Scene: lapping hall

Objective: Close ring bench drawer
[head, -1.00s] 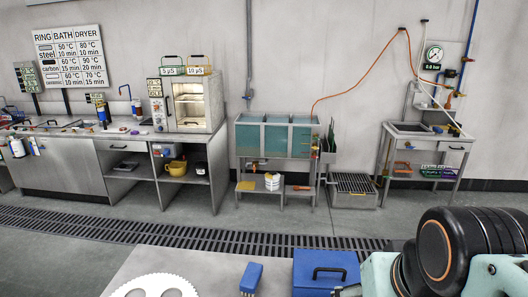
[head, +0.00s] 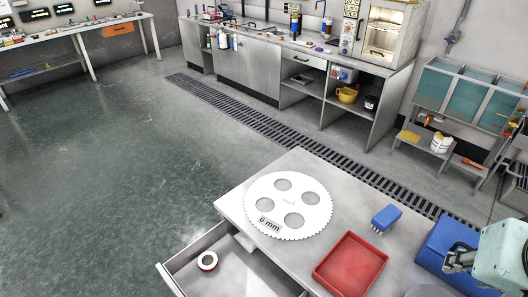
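The ring bench (head: 240,198) is in the lower part of the head view, with a pale grey top. Its drawer (head: 188,252) stands pulled out on the left side of the bench, showing a grey inside. The drawer's lower part is cut off by the picture's edge. My gripper (head: 459,260) is at the lower right, over or beside the blue box (head: 437,245) and well apart from the drawer. Its fingers are small and dark here, and I cannot tell their opening.
On the bench top lie a white toothed disc (head: 310,204) marked 6 mm, a blue brush (head: 386,217) and a red tray (head: 350,266). Open floor (head: 110,150) lies left of the bench. A floor grate (head: 260,123) runs behind it, before the steel counter (head: 245,72).

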